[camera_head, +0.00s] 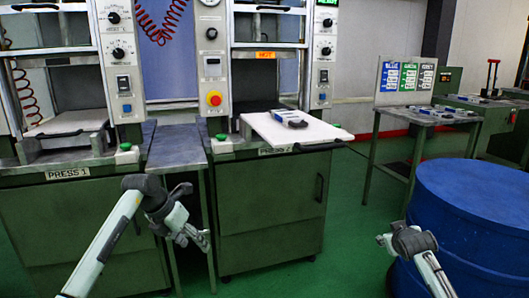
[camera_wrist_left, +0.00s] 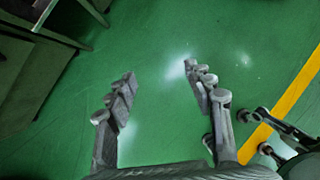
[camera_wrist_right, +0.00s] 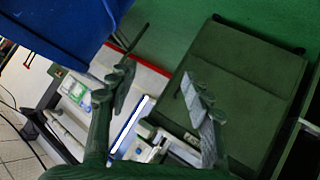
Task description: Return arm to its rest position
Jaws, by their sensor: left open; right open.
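My left gripper (camera_head: 205,243) hangs in front of the table between the two presses in the head view. Its two fingers stand apart in the left wrist view (camera_wrist_left: 159,72), with only green floor between them. My right gripper (camera_wrist_right: 157,80) shows in the right wrist view with its fingers apart and nothing held. Neither gripper touches anything that I can see.
Press 1 (camera_head: 68,172) stands at the left. Press 2 (camera_head: 275,150) stands in the middle, with a white plate (camera_head: 310,133) jutting forward and a small grey-blue piece (camera_head: 288,117) on it. A side table (camera_head: 455,120) is behind the drum. Green floor (camera_head: 350,240) is open between press 2 and drum.

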